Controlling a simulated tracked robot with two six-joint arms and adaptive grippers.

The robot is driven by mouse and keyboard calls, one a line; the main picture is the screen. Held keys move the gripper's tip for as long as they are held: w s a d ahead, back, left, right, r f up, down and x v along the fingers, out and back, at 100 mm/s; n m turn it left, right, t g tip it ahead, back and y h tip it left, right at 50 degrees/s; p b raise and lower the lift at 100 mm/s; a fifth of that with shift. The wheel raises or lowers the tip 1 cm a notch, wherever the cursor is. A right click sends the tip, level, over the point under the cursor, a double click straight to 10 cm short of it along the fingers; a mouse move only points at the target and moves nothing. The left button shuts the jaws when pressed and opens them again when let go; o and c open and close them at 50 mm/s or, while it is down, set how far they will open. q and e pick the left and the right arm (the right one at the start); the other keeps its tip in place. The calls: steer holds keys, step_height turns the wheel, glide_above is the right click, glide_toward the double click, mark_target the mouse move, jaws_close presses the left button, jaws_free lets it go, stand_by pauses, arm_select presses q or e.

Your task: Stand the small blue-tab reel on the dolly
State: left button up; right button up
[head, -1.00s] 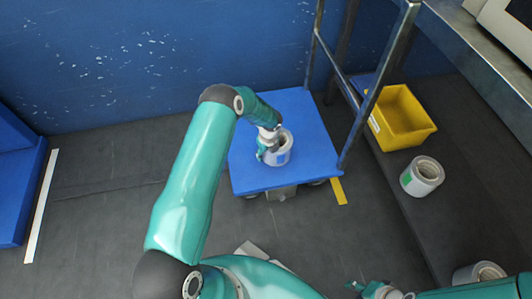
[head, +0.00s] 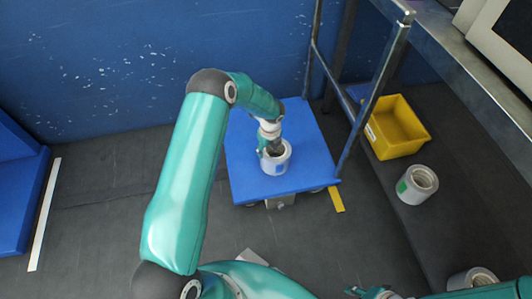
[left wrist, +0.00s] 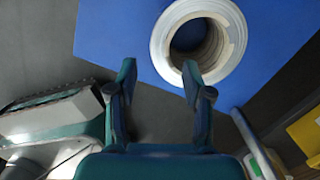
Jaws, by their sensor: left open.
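The small reel (head: 275,164) with a blue tab on its side stands on the blue dolly (head: 246,179), its open bore facing up. In the left wrist view the reel (left wrist: 232,62) shows its pale ring and hollow core. My left gripper (head: 269,150) is open over the reel's far-left side. In the left wrist view its fingers (left wrist: 159,70) are apart with nothing between them; one fingertip overlaps the reel's rim, and I cannot tell whether it touches. My right gripper (head: 370,292) shows only partly at the bottom edge; its jaws are unclear.
A green-tab reel (head: 417,185) and a yellow bin (head: 397,128) are on the dark surface at right. Another reel (head: 472,280) is at the lower right. The dolly's metal handle frame (head: 376,90) rises on its right side. Bare dolly deck surrounds the reel.

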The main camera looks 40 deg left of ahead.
arm_select(q)
steer(key=shift+d+r, duration=0.2)
steer(key=shift+r, duration=0.2)
steer(key=s+d+f+n+h, duration=0.2)
steer(key=s+d+n, duration=0.35)
steer(key=d, duration=0.35)
steer(key=s+d+f+n+h, duration=0.1)
steer(key=s+d+n+h, duration=0.2)
steer(key=s+d+n, duration=0.4)
steer(key=s+d+r+n, duration=0.1)
steer(key=s+d+n, duration=0.6)
steer(key=s+n, duration=0.4)
steer(key=shift+s+d+r, duration=0.15)
steer(key=shift+d+r, duration=0.15)
steer(key=shift+r, duration=0.05)
step_height(320, 180, up, 29)
steer(key=p, duration=2.9)
steer(key=shift+r, duration=0.1)
